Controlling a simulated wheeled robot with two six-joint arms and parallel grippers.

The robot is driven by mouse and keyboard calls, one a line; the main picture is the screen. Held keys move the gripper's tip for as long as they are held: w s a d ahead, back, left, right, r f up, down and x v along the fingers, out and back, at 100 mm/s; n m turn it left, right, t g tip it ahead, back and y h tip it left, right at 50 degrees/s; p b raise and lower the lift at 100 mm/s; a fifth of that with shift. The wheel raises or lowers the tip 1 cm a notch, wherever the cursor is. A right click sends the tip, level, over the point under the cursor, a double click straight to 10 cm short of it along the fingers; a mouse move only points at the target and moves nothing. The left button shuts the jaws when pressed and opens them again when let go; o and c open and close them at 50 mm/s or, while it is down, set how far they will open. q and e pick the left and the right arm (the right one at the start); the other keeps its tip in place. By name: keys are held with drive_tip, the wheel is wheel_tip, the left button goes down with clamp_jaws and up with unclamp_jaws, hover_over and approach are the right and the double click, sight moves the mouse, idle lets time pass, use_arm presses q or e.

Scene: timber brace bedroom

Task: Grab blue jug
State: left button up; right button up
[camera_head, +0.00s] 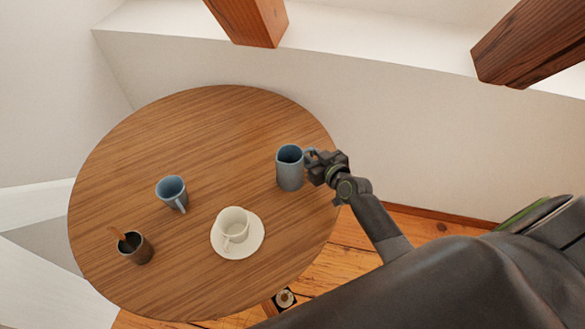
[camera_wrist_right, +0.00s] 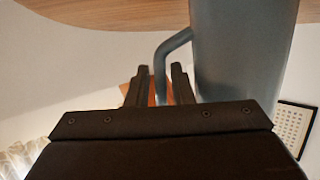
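The blue jug (camera_head: 290,173) stands upright near the right edge of the round wooden table (camera_head: 215,115). Its handle points right, toward my right gripper (camera_head: 314,163). In the right wrist view the jug (camera_wrist_right: 240,45) fills the upper right, and its handle comes down between the two fingers of my right gripper (camera_wrist_right: 161,72). The fingers are apart, one on each side of the handle, with gaps showing. Whether either finger touches the handle is not clear. My left gripper is not in view.
A blue mug (camera_head: 171,191) stands left of the jug. A white cup (camera_head: 234,224) sits on a white saucer (camera_head: 222,251). A dark cup (camera_head: 142,252) with a brown stick-like item stands at the lower left. The back of the table is clear, with a white wall (camera_head: 400,130) behind.

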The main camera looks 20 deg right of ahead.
drive_tip(key=shift+c, duration=0.4)
clamp_jaws()
drive_tip(key=shift+r, duration=0.15)
